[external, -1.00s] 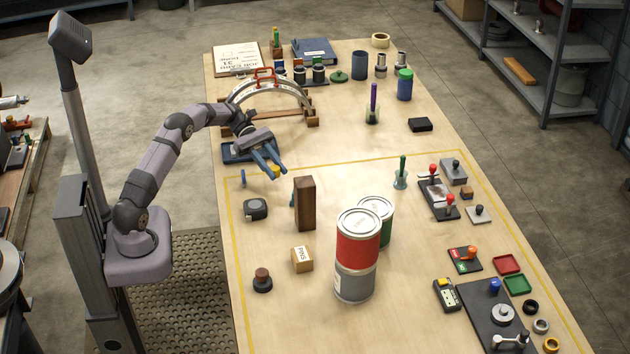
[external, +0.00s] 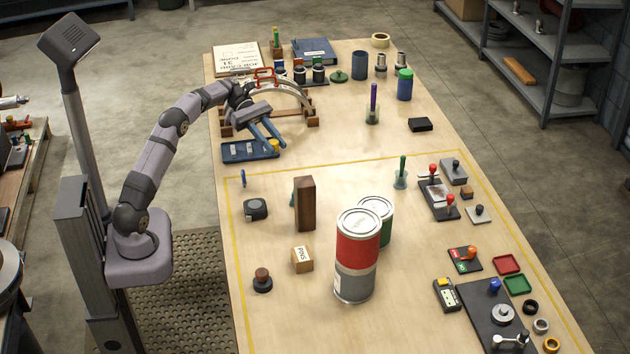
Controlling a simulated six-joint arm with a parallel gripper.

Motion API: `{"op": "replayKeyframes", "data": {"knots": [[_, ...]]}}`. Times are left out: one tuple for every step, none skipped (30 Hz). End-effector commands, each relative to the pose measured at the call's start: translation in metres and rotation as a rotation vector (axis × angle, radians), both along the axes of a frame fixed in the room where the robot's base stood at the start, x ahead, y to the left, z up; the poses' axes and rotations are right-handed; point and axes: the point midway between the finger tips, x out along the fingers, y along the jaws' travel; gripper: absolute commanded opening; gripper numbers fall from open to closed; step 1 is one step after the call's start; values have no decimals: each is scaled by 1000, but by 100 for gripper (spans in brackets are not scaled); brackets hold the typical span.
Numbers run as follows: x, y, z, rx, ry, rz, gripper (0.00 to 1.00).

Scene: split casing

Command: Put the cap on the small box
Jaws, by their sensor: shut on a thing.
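A small cardboard box with a white printed label (external: 302,259) stands in the middle of the table, well apart from the gripper. I cannot tell for sure that it is the task's small box.
A metal arch with a red handle (external: 265,76) stands on a wooden cradle behind my gripper. A tall brown block (external: 305,203), a tape measure (external: 256,209) and a large red-and-grey can (external: 357,255) stand nearer.

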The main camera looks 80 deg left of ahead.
Motion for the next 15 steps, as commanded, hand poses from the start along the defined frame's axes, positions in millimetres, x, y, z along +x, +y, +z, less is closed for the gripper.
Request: {"op": "replayKeyframes", "data": {"knots": [[0, 0, 10, 3, -4, -1, 6], [0, 0, 16, 4, -3, -1, 6], [0, 0, 24, 5, -3, 0, 6], [0, 0, 30, 4, -3, -1, 6], [0, 0, 33, 3, -3, -2, 6], [0, 0, 39, 3, -3, -1, 6], [0, 0, 43, 3, -3, -1, 6], [0, 0, 48, 3, -2, 0, 6], [1, -2, 52, 3, -1, -2, 6], [5, -9, 50, 3, 0, -3, 6], [8, -14, 50, 5, 1, -2, 6], [12, -20, 51, 5, 3, 1, 6], [15, -25, 52, 8, 2, 2, 6], [18, -30, 52, 9, 3, 4, 6], [22, -36, 53, 11, 2, 6, 6]]}}
